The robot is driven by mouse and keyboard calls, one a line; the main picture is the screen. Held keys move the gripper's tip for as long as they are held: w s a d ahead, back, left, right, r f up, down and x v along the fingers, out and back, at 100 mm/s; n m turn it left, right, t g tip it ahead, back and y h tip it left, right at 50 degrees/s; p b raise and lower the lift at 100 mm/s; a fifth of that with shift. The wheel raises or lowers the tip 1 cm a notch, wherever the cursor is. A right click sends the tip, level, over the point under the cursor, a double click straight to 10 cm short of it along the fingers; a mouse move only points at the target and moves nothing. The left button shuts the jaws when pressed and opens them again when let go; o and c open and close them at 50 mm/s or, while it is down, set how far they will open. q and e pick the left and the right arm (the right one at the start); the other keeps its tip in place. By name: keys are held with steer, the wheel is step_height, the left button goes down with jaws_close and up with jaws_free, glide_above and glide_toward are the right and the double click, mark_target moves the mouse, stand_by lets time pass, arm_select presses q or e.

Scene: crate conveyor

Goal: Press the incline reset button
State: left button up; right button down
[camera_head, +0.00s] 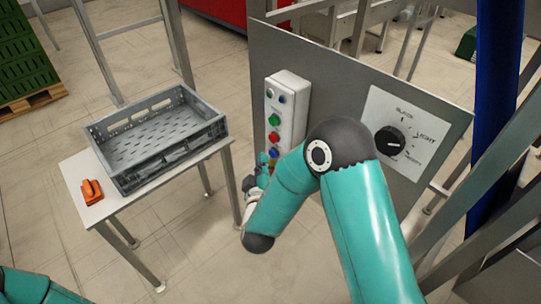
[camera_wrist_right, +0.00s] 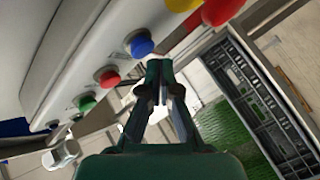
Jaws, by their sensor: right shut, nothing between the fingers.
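A pale control box (camera_head: 291,98) is on the grey panel, with a column of coloured buttons. In the head view a green button (camera_head: 273,119) and a red button (camera_head: 273,137) show, with a blue button (camera_head: 274,152) below. No readable label marks the incline reset button. My right gripper (camera_head: 262,167) is by the lower buttons, partly hidden by my arm. In the right wrist view the right gripper (camera_wrist_right: 158,76) is shut and empty, its tips just below the blue button (camera_wrist_right: 140,43) in the picture; contact cannot be told. My left gripper is out of view.
Yellow (camera_wrist_right: 183,3) and red (camera_wrist_right: 223,9) buttons are close by in the wrist view. A rotary dial (camera_head: 390,141) is on the panel's right. A grey crate (camera_head: 172,163) and an orange object (camera_head: 91,192) are on a small table (camera_head: 85,165) at left.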

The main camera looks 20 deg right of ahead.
steer(key=shift+s+a, duration=0.1)
steer(key=shift+a, duration=0.1)
steer(key=a, duration=0.1)
steer(key=s+a, duration=0.1)
steer(key=a, duration=0.2)
steer(key=shift+s+a, duration=0.25)
steer(key=shift+s, duration=0.05)
stand_by(1.0)
